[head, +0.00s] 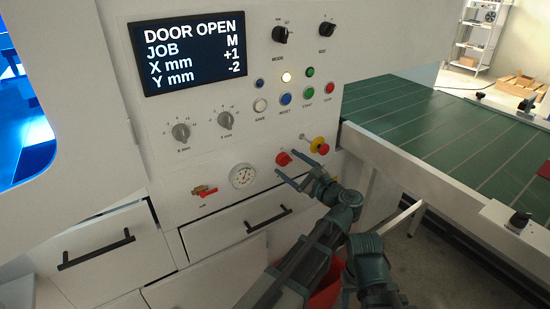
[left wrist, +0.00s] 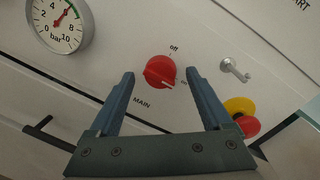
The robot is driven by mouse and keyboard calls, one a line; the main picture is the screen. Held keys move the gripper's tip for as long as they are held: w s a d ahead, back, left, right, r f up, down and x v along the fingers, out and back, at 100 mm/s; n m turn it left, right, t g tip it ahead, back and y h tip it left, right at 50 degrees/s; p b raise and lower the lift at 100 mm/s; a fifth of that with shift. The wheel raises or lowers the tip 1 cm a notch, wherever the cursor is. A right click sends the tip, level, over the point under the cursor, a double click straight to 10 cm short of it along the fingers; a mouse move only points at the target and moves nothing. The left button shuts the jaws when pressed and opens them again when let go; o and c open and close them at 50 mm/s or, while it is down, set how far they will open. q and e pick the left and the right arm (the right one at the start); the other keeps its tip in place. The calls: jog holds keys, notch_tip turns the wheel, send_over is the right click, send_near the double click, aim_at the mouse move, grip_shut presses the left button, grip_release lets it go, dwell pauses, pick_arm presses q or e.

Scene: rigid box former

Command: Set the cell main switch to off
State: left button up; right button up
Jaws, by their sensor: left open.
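The main switch is a red round knob (left wrist: 158,70) on the pale panel in the left wrist view, with "MAIN" below it and "off" above it. Its white mark points to the lower right, away from "off", toward a label partly hidden by a finger. The switch also shows in the head view (head: 283,158), beside the fingertips. My left gripper (head: 292,165) is open in front of the panel. In the left wrist view its fingers (left wrist: 161,74) appear on either side of the knob; contact is not visible. My right gripper is not in view.
A yellow and red emergency stop (head: 320,146) sits just right of the switch, with a small metal key-like part (left wrist: 235,69) between them. A pressure gauge (head: 242,176) and a red air valve (head: 204,191) are to the left. Drawers (head: 97,245) lie below; a green conveyor (head: 440,120) is right.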

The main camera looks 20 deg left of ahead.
pick_arm(q)
jog(key=shift+w+a, duration=0.25)
jog(key=shift+a, duration=0.15)
grip_shut()
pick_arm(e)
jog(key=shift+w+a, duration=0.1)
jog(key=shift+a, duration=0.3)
pick_arm(q)
jog(key=shift+r+n, duration=0.1)
jog(key=shift+n, duration=0.3)
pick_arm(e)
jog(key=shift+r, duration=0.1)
pick_arm(q)
jog(key=n+p, duration=0.1)
jog(key=n, duration=0.2)
jog(key=n+h, duration=0.1)
jog(key=n, duration=0.4)
jog(key=shift+s+p, duration=0.1)
jog(key=shift+p, duration=0.25)
jog(key=n, duration=0.4)
jog(key=shift+n+t+h, duration=0.4)
jog(key=shift+n+h, duration=0.1)
jog(key=shift+n, duration=1.4)
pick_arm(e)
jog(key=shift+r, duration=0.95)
pick_arm(q)
jog(key=shift+s+a+n, duration=0.1)
jog(key=shift+n, duration=0.2)
